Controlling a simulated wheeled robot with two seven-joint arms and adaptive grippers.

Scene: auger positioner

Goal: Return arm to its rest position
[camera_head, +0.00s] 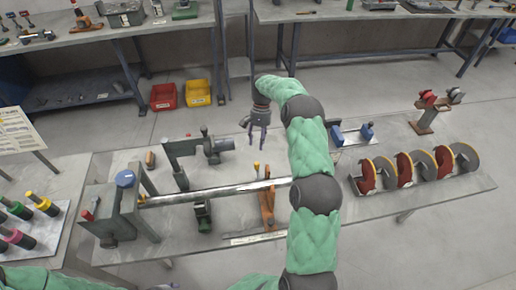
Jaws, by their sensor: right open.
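My right arm, in a green quilted cover with dark joints, rises from the bottom right of the middle in the head view. Its gripper (257,135) points down with its fingers apart and nothing between them. It appears above or just behind the far edge of the work table (330,215); its exact height I cannot tell. Green-covered parts of mine also show along the bottom left edge, but my left gripper is out of view. A long metal shaft (220,193) lies across the table in a grey fixture (122,208), and my right arm hides its right end.
A grey clamp device (195,148) stands behind the shaft. Colored-handled tools (30,225) stand on a left side board. Red (163,97) and yellow (198,92) bins sit on the floor beyond.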

